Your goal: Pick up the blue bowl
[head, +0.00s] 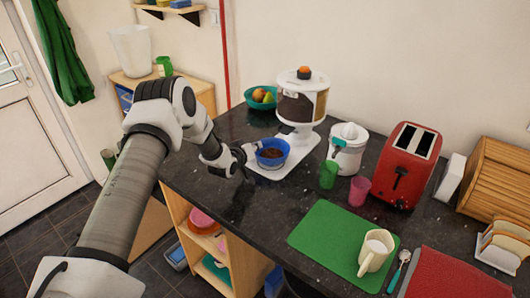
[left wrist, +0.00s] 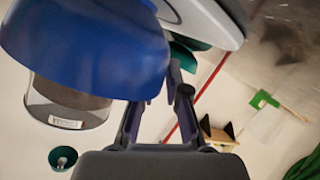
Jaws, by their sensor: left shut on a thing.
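The blue bowl (head: 272,162) holds something dark brown and is upright at the white base (head: 262,173) of the dispenser. I cannot tell whether it rests on that base or is just above it. My left gripper (head: 250,157) is at the bowl's left side, shut on its rim. In the left wrist view the bowl (left wrist: 85,45) fills the upper left, close against the fingers (left wrist: 160,95). The bowl hides part of the grip there. My right gripper is not in view.
The dispenser (head: 302,105) stands right behind the bowl. A teal fruit bowl (head: 258,104) is behind it. The dark counter's front left (head: 222,195) is clear.

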